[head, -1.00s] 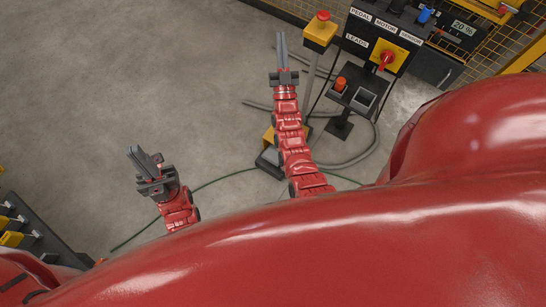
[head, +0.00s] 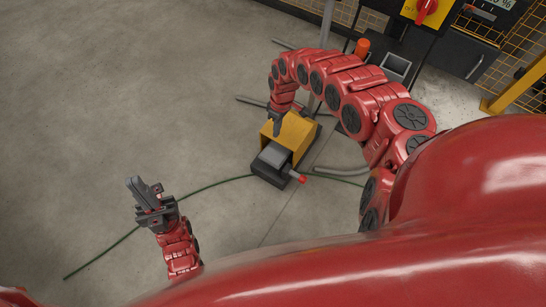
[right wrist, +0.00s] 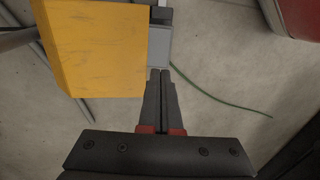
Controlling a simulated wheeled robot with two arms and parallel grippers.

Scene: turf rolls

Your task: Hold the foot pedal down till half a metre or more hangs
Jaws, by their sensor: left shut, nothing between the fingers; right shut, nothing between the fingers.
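The foot pedal stands on the floor in the head view. It has a yellow hood (head: 297,131) and a grey tread (head: 273,156) on a dark base. My right gripper (head: 278,133) is shut and empty, pointing down over the hood. In the right wrist view its fingertips (right wrist: 160,73) are beside the yellow hood (right wrist: 92,50) and overlap the near edge of the grey tread (right wrist: 158,47). I cannot tell whether they touch it. My left gripper (head: 145,189) is shut and empty, well left of the pedal. No hanging turf shows.
A red-tipped lever (head: 302,179) sticks out beside the pedal. A green cable (head: 205,186) and grey hoses lie on the floor. A control stand with a red rotary switch (head: 426,10) is at upper right; its display is partly cut off.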

